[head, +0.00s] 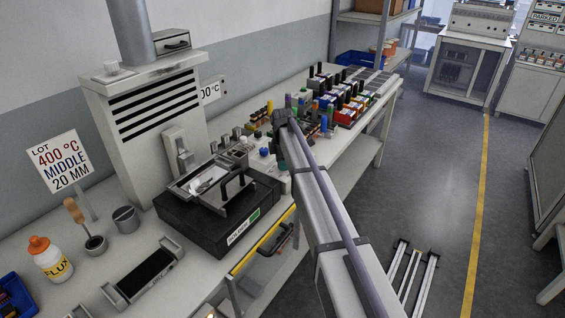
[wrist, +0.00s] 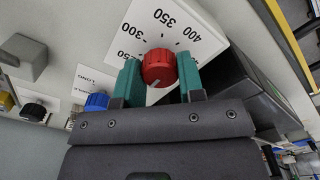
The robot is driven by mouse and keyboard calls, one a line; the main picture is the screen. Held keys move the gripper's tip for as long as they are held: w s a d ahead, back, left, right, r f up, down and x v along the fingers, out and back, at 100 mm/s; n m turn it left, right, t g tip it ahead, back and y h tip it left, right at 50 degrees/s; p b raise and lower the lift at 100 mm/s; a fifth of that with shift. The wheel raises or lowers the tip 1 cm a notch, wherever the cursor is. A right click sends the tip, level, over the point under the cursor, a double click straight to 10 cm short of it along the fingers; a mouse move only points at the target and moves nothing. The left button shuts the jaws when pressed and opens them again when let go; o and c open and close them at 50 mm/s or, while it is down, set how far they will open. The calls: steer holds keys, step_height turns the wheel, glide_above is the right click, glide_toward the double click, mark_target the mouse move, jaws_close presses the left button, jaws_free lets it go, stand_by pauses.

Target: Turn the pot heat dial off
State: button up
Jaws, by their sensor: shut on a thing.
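The red pot heat dial (wrist: 158,67) sits on a white scale plate (wrist: 182,27) in the wrist view. The plate reads 300, 350 and 400, with other numbers partly covered. The dial has a pale pointer mark low on its face, toward my gripper. My gripper (wrist: 159,76) has its two green fingers on either side of the dial, shut on it. In the head view my gripper (head: 280,150) is at the right end of the black pot unit (head: 235,222), and the dial is hidden there. No off mark can be read.
A blue knob (wrist: 97,102) and a black knob (wrist: 34,112) stand left of my gripper in the wrist view. In the head view, a sign (head: 58,160) reads LOT 400 °C, MIDDLE, 20 MM. Coloured connectors (head: 350,98) crowd the far bench. A flux bottle (head: 50,262) stands front left.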

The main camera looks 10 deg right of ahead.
steer(key=o, duration=0.9)
steer(key=shift+r, duration=0.1)
step_height(320, 180, up, 11)
steer(key=p, duration=1)
steer(key=shift+f+p, duration=0.2)
steer(key=shift+p, duration=0.2)
steer(key=s+m, duration=0.6)
steer(key=s, duration=0.6)
steer(key=s+m, duration=0.6)
steer(key=s, duration=0.7)
steer(key=s+m, duration=0.6)
steer(key=s, duration=0.7)
